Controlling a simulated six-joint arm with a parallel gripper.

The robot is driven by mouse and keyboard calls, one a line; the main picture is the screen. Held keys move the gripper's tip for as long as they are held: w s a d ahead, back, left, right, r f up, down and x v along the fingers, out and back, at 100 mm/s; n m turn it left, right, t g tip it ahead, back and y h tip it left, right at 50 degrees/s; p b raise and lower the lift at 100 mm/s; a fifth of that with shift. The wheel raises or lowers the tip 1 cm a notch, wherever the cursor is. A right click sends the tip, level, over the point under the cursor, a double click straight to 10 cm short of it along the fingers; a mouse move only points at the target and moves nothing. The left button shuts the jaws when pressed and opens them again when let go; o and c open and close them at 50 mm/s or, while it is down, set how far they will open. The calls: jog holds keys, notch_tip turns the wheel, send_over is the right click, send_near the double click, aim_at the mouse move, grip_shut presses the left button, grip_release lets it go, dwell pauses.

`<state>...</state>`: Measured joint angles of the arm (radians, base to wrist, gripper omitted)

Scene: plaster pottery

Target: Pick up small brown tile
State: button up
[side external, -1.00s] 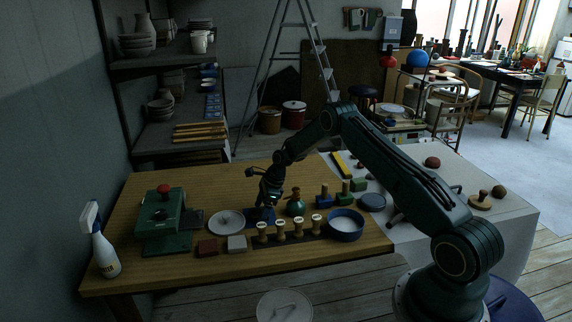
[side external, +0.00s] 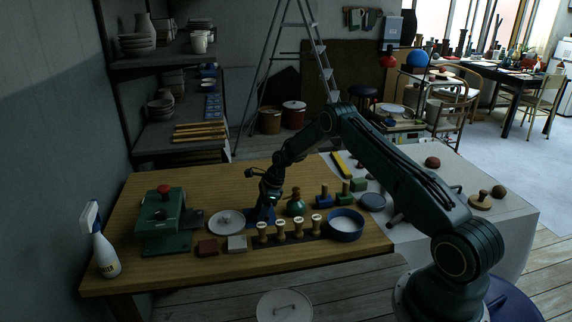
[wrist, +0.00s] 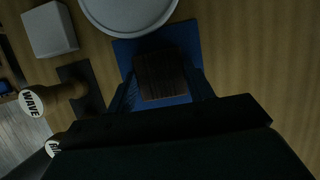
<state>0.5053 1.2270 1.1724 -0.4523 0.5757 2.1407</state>
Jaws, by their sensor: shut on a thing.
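A small dark brown tile (wrist: 160,76) sits between the two fingers of my gripper (wrist: 163,92) in the wrist view, over a blue square mat (wrist: 190,38). My gripper is shut on the tile. In the side external view my gripper (side external: 267,204) points down at the blue mat (side external: 253,217) on the wooden table, and the tile cannot be made out there. I cannot tell how far the tile is above the mat.
A round white plate (side external: 227,222) is left of the mat. A row of wooden stamps (side external: 282,229) stands in front. A grey block (side external: 237,244) and a reddish-brown block (side external: 207,247) lie front left.

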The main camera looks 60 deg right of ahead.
jog(key=shift+r, duration=0.15)
notch_tip(320, 180, up, 20)
dwell(0.7)
jog(key=shift+s+d, duration=0.1)
dwell(0.4)
